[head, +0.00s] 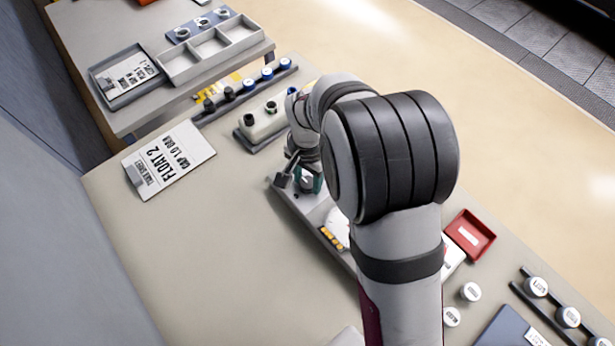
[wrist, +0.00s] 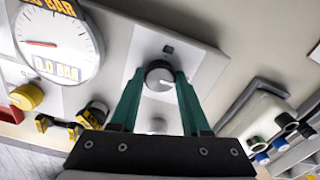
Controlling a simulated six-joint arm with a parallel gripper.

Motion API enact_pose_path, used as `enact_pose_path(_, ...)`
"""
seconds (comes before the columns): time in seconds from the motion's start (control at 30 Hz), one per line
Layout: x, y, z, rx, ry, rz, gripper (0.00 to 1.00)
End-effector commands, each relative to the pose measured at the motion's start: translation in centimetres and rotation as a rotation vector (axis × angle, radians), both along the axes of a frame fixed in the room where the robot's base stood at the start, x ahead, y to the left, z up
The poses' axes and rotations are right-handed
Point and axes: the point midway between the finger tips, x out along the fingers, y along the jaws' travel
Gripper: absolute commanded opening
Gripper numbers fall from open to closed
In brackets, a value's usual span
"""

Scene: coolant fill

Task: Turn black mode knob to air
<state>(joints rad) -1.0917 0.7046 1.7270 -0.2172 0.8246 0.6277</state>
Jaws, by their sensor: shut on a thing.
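The black mode knob (wrist: 158,76) sits on a light plate of the grey panel (wrist: 205,62) in the wrist view, with a pale mark on its face. My gripper (wrist: 160,84) has its two green fingers closed on the knob's sides. In the head view my gripper (head: 311,184) is over the far end of the panel (head: 286,190), and my arm hides much of the panel. A small dark square mark shows on the plate beyond the knob. I cannot read any mode label.
A round gauge (wrist: 58,44) with a red needle and a yellow knob (wrist: 27,97) are left of my gripper. A white container with dark caps (head: 262,122) stands close behind. A red tray (head: 470,236) lies to the right. The table's left front is clear.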

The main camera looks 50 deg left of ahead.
Motion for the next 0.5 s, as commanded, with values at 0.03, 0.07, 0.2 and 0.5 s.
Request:
enact_pose_path(0.03,-0.01,-0.04,0.02,-0.001,0.001,0.020,0.00)
enact_pose_path(0.07,-0.01,-0.04,0.02,-0.002,0.002,0.036,0.00)
enact_pose_path(0.2,-0.04,-0.05,0.02,-0.002,0.003,0.140,0.00)
enact_pose_path(0.5,-0.07,-0.07,0.02,-0.003,0.003,0.422,0.00)
